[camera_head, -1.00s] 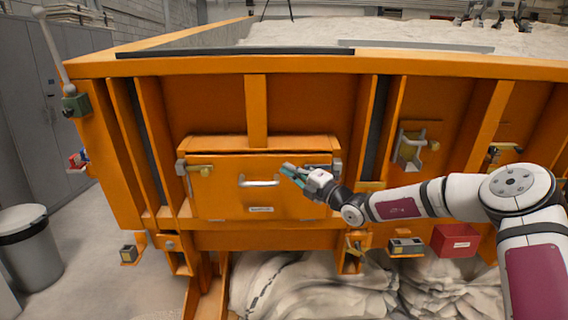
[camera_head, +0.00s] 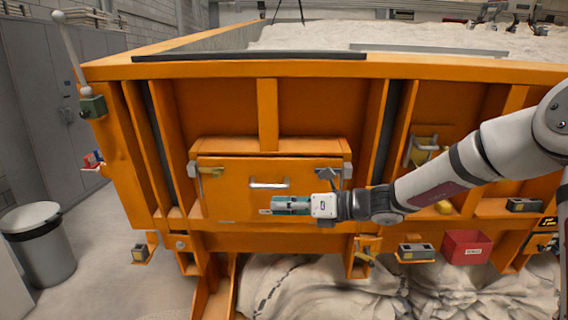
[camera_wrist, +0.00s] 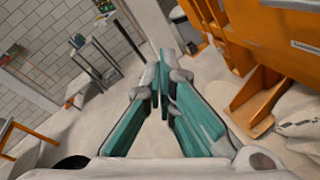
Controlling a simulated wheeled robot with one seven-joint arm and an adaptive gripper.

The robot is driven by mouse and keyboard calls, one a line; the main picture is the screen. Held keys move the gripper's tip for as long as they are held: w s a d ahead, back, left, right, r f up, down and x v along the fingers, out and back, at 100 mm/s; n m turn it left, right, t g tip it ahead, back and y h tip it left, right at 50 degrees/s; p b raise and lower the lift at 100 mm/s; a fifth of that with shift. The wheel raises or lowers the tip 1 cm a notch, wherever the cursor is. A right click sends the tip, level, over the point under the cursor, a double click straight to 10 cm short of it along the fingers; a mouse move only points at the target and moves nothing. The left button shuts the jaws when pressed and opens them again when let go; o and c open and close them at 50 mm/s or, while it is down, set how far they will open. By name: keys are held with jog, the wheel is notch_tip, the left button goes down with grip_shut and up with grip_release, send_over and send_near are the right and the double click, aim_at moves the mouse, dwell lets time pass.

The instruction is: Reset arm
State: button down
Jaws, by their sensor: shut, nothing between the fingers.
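My gripper (camera_head: 268,207) is in front of the lower part of the orange hatch (camera_head: 225,190) on the sandbed's front wall, below the hatch's metal handle (camera_head: 268,184). It points left in the head view, with the arm reaching in from the right. In the wrist view, the teal fingers (camera_wrist: 160,60) are together at their tips with nothing between them. The gripper appears apart from the handle. I cannot tell its exact distance from the hatch.
The orange sandbed (camera_head: 330,68) fills the middle. A red bin (camera_head: 466,247) and a small grey box (camera_head: 416,252) sit at its lower right. A grey trash can (camera_head: 40,250) stands at left.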

jog(key=s+d+n+g+h, duration=0.2)
jog(key=s+n+g+h, duration=0.35)
jog(key=s+n, duration=1.05)
jog(key=s+d+r+n+t+h, duration=0.2)
jog(key=s+d+n+h, duration=0.2)
jog(key=s+d+n, duration=0.2)
jog(key=s+d+r+n+t+h, duration=0.2)
jog(key=s+d+n+h, duration=0.3)
jog(key=s+d, duration=0.6)
jog(key=s, duration=0.3)
jog(key=shift+s+d+r+n+t, duration=0.15)
jog(key=shift+d+r+n+t, duration=0.05)
jog(key=shift+n+t, duration=0.2)
